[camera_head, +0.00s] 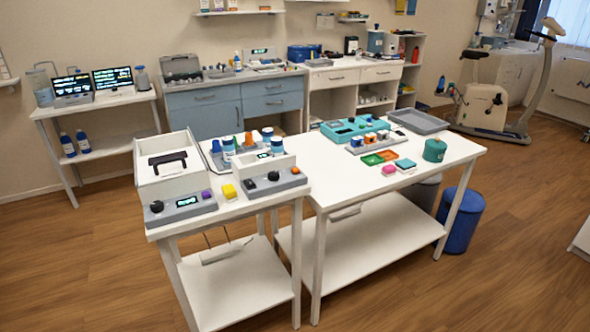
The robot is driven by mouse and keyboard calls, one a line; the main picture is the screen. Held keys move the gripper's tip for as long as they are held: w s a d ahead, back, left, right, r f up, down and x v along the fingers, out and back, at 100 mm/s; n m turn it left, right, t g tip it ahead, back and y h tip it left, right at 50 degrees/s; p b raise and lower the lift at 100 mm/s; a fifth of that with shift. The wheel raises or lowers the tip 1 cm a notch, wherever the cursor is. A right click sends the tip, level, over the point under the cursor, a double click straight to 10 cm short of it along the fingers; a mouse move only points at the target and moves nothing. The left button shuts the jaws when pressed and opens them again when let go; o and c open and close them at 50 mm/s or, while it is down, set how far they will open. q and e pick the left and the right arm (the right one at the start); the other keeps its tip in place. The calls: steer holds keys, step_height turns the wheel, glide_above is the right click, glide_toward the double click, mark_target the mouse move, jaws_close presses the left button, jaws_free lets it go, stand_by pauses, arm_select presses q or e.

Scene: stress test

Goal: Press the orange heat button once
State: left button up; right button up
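A small orange spot (295,170) shows at the right end of a grey control panel (277,180) on the front left table. The panel also bears dark knobs and a small lit display, with a white box (264,168) behind it. Another grey panel (180,207) to its left has a black knob, a lit display and a purple button, but no orange part that I can see. Labels are too small to read, so I cannot tell for sure which orange part is the heat button. Neither of my grippers is in view.
An open white box (169,175) stands behind the left panel. The adjoining white table (350,196) holds a teal device (355,128), a grey tray (417,121) and a green jar (434,149). A blue bin (461,220) stands beside it. The floor in front is clear.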

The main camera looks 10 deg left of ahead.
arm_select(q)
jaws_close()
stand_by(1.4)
